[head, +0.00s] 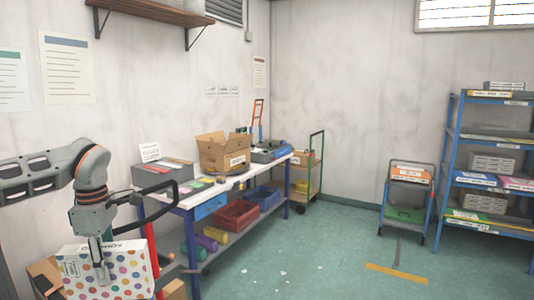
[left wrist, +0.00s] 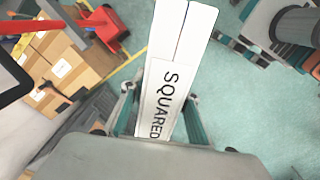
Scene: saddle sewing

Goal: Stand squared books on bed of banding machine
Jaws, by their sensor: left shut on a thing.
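My left gripper (head: 102,270) is shut on a polka-dotted white block of books (head: 128,268) at the lower left of the head view. In the left wrist view, the books (left wrist: 185,35) show as two white edges side by side with a "SQUARED" label across them. The fingers of the left gripper (left wrist: 160,105) press on both sides. The books hang upright, in front of cardboard boxes and clear of the table. I cannot tell which object is the banding machine. My right gripper is not in view.
A workbench (head: 182,203) along the wall carries an open cardboard box (head: 225,153) and a grey bin (head: 162,174). A small trolley (head: 408,195) and blue shelves (head: 450,150) stand right.

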